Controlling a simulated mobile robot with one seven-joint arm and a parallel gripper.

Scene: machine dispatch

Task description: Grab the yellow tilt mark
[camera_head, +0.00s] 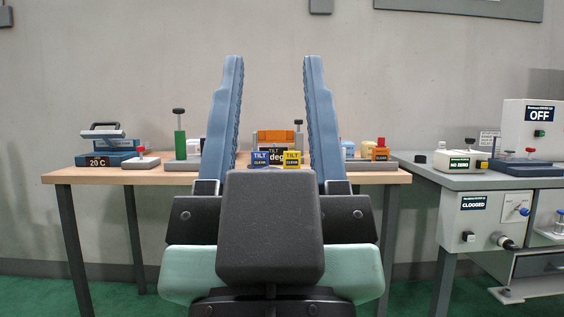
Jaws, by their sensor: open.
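The yellow tilt mark (292,159) is a small yellow tag with dark "TILT" and "CLEAR" lettering. It stands upright on the wooden table, beside a similar blue tilt mark (260,159) on its left. My gripper (273,62) is open and empty, its two long blue-grey fingers pointing up in the picture. The yellow mark shows in the gap between the fingers, beyond my gripper's dark body. The fingers are apart from it; the exact distance is hard to tell. My gripper's body may hide the lower edge of the mark.
An orange fixture (275,136) stands behind the marks, with a partly hidden "deg" display. The wooden table (150,177) also holds a 20 C device (108,145), a green post (180,143) and small containers. A grey bench (430,178) with machines stands at the right.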

